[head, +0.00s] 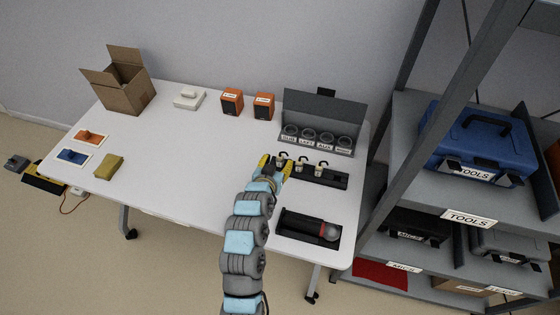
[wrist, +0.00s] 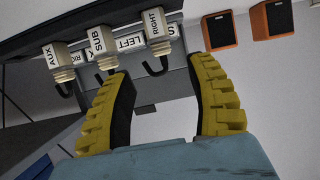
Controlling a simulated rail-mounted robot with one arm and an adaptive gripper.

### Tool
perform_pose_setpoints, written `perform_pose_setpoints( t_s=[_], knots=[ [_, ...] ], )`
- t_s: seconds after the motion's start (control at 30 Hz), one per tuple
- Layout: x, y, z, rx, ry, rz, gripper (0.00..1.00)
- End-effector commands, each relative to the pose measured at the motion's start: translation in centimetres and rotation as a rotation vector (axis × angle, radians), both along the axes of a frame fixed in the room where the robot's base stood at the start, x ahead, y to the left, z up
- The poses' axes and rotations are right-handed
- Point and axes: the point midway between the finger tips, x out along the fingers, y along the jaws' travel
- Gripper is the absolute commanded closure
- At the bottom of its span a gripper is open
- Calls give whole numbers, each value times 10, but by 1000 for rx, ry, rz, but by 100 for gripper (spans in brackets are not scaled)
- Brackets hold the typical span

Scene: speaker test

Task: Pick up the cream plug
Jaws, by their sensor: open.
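Several cream plugs with black hooked cables show in a dark holder (head: 330,181) on the table. In the wrist view they read AUX (wrist: 62,68), SUB (wrist: 102,45) and RIGHT (wrist: 157,30); I cannot tell which one is meant. In the head view the leftmost plug (head: 281,162) is right by my gripper (head: 274,164). My gripper (wrist: 160,68) has its yellow fingers wide apart with nothing between them. The RIGHT plug lies just ahead of the gap between the fingertips, and the SUB plug is close to the left finger.
A grey panel (head: 324,108) with several labelled round sockets stands behind the holder. A dark tray (head: 292,225) with a microphone is in front. Orange speakers (head: 232,102), a cardboard box (head: 125,82) and a yellow sponge (head: 109,166) are further left. The table's middle is clear. A shelf (head: 440,215) stands at right.

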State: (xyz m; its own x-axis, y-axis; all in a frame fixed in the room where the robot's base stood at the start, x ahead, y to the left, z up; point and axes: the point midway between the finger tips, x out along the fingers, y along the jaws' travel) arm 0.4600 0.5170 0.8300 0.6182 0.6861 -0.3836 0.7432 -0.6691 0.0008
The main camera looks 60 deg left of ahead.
Motion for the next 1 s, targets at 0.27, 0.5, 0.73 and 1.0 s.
perform_pose_setpoints(
  t_s=[0.27, 0.5, 0.73, 1.0],
  knots=[
    [9, 15, -12, 3, -1, 2, 44],
    [24, 34, -22, 2, -2, 0, 44],
    [27, 37, -25, 0, 0, 0, 44],
    [27, 36, -25, 1, -1, 0, 95]
  ],
)
